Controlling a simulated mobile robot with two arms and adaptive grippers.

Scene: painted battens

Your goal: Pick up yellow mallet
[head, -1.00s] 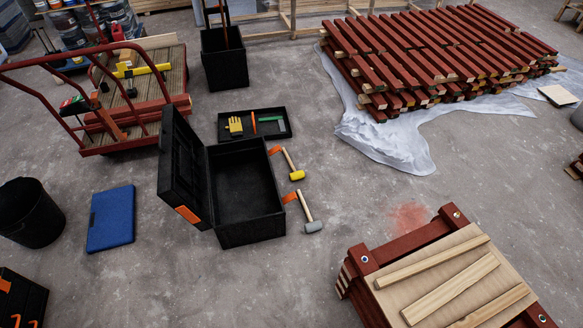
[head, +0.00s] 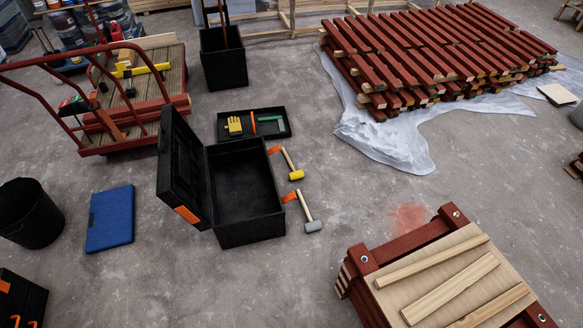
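The yellow mallet (head: 295,174) lies on the concrete floor to the right of the open black toolbox (head: 265,230). Its yellow head points toward the front, and its pale wooden handle reaches back to the left, by the orange latch. A second mallet with a grey head (head: 313,226) lies a little nearer, also beside the toolbox, with its handle end by another orange latch. Neither of my grippers shows in the head view.
A black tray (head: 272,136) with gloves and small tools lies behind the toolbox. A red cart (head: 130,140) stands at back left. A stack of red battens (head: 440,55) lies on white sheeting at back right. A wooden-topped stack (head: 440,275) stands at front right. Floor right of the mallets is clear.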

